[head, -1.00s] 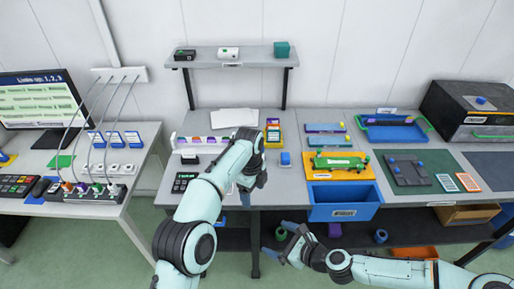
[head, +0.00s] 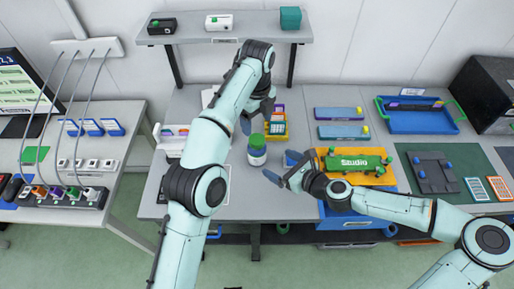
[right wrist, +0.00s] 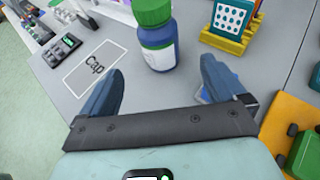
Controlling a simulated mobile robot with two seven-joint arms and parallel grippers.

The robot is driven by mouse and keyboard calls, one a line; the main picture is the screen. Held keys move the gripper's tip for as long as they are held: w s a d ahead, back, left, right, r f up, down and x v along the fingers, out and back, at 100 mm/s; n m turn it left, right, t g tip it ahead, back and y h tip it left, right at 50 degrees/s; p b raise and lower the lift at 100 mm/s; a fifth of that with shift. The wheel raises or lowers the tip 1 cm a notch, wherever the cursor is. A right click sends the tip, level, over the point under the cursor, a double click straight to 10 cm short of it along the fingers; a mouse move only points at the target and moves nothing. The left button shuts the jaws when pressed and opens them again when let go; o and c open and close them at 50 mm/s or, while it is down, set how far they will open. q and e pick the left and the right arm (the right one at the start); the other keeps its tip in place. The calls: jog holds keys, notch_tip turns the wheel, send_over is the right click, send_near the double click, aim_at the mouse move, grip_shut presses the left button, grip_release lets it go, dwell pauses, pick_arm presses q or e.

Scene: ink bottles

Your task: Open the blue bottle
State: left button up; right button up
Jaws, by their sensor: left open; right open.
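The blue bottle (head: 257,157) stands upright on the grey table, with a green cap (head: 257,141) on it and a white label. It also shows in the right wrist view (right wrist: 159,57), top centre, its green cap (right wrist: 153,11) partly cut off. My left gripper (head: 257,114) is open and empty, just behind and above the bottle. My right gripper (head: 281,169) is open at the bottle's front right. In the right wrist view its fingers (right wrist: 160,82) are spread, with the bottle beyond them and centred in the gap. Neither gripper visibly touches the bottle.
A white outline marked "Cap" (right wrist: 95,67) lies left of the bottle in the right wrist view. A yellow holder (head: 277,129) stands close behind the bottle. An orange tray with a green "Studio" piece (head: 355,161) is to the right.

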aim_at(257, 139)
jog(key=x, duration=1.2)
jog(key=shift+c, duration=0.3)
grip_shut()
pick_arm(q)
jog(key=m, duration=0.4)
jog(key=shift+f, duration=0.1)
jog(key=shift+m, duration=0.3)
jog(key=shift+f, duration=3.95)
